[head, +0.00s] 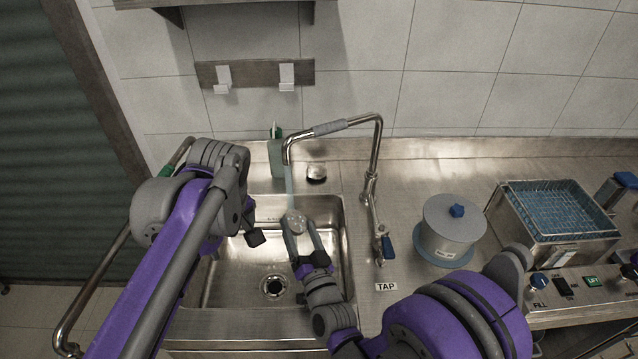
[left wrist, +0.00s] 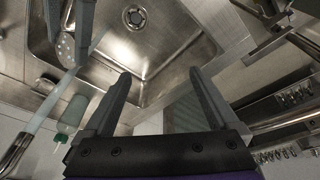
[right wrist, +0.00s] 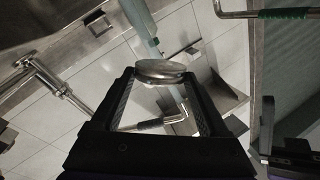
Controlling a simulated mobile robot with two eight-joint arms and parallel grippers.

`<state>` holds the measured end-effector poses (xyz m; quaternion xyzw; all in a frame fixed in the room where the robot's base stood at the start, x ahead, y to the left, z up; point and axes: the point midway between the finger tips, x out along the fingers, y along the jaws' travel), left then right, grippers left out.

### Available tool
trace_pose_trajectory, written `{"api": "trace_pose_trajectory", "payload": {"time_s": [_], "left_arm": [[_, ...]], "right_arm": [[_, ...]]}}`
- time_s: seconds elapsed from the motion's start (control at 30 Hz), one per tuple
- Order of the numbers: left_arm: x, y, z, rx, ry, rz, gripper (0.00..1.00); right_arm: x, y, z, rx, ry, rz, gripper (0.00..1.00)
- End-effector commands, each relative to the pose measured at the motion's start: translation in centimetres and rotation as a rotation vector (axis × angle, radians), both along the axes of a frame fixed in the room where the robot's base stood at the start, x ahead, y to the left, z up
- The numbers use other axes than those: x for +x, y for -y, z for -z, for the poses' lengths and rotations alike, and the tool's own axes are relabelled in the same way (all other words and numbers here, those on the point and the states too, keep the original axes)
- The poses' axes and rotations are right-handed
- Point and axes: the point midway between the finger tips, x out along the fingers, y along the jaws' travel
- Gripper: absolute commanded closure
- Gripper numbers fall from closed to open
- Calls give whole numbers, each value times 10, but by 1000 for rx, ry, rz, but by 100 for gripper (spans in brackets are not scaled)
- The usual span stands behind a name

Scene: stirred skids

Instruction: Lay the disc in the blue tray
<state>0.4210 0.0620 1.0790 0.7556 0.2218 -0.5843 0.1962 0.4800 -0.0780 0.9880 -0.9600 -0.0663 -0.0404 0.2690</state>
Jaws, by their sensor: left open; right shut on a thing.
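The disc (head: 296,221) is small, round and metallic. My right gripper (head: 299,228) is shut on it and holds it above the sink, in the water stream below the spout. In the right wrist view the disc (right wrist: 160,70) sits between the fingertips. In the left wrist view its face (left wrist: 66,46) looks perforated. My left gripper (left wrist: 165,85) is open and empty over the sink; in the head view, it is mostly hidden by its arm. The blue tray (head: 557,208) appears as a blue mesh inside a steel bath at the right.
The sink (head: 235,285) has a drain. The tap (head: 375,150) arches over it, with pale blue water (head: 289,182) running. A lidded grey container (head: 450,232) stands between tap and bath. A green bottle (head: 276,158) stands behind the sink. A rail (head: 95,283) runs at left.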

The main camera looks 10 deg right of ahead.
Motion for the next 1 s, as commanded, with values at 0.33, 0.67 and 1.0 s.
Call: {"api": "trace_pose_trajectory", "payload": {"time_s": [0.33, 0.67, 1.0], "left_arm": [[57, 101, -34, 57, -1, -342, 6], [67, 175, -40, 108, 73, -613, 6], [67, 186, -31, 118, 100, -682, 6]], "right_arm": [[0, 0, 0, 0, 1, 1, 94], [0, 0, 0, 0, 1, 1, 94], [0, 0, 0, 0, 1, 1, 94]]}}
